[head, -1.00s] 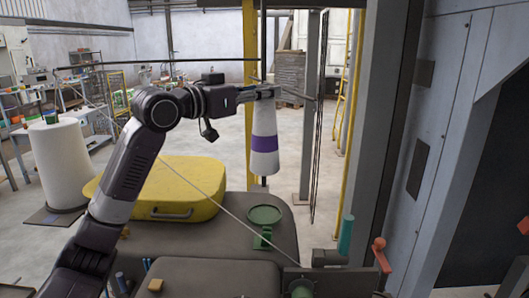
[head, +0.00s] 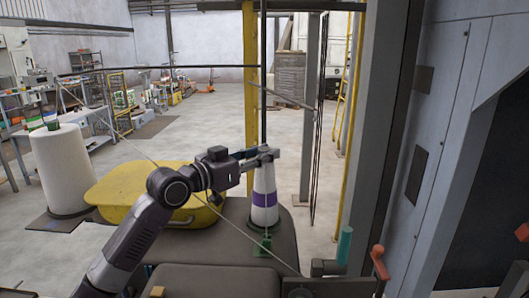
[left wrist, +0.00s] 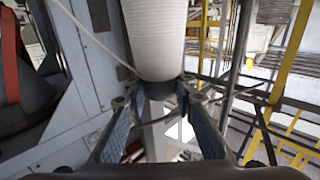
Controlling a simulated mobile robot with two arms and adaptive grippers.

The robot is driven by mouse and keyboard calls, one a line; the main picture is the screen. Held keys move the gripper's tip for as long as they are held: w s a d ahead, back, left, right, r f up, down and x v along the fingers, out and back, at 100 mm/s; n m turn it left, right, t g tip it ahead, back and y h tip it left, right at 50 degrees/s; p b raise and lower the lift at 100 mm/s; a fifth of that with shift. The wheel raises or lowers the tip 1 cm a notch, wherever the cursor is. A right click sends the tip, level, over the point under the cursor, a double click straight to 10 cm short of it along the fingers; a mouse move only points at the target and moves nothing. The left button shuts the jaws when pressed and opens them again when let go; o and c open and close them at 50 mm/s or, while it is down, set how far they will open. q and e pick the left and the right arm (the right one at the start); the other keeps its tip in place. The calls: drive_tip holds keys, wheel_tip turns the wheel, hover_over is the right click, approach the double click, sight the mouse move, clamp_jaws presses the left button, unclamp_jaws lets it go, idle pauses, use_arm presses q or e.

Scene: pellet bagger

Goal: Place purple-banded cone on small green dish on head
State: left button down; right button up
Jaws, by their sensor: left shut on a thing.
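The purple-banded cone (head: 264,195), white with a purple band, is upright in the head view. My left gripper (head: 267,154) is shut on its narrow top. The small green dish (head: 250,227) is on the dark machine head, right under the cone's wide base and mostly hidden by it. I cannot tell whether the base touches the dish or is slightly above it. The left wrist view also shows the cone (left wrist: 157,40) at the fingertips of my left gripper (left wrist: 156,92). My right gripper is not in view.
A yellow case (head: 130,190) lies left of the dish, behind my left arm. A large white roll (head: 62,165) stands further left. A thin dark pole (head: 263,80) rises behind the cone. A thread crosses the scene. A green bracket (head: 262,245) is in front of the dish.

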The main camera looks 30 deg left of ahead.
use_arm(q)
drive_tip(key=shift+f, duration=0.15)
drive_tip(key=c, duration=1.6)
unclamp_jaws()
drive_tip(key=shift+b+v, duration=3.2)
drive_tip(key=shift+v, duration=2.8)
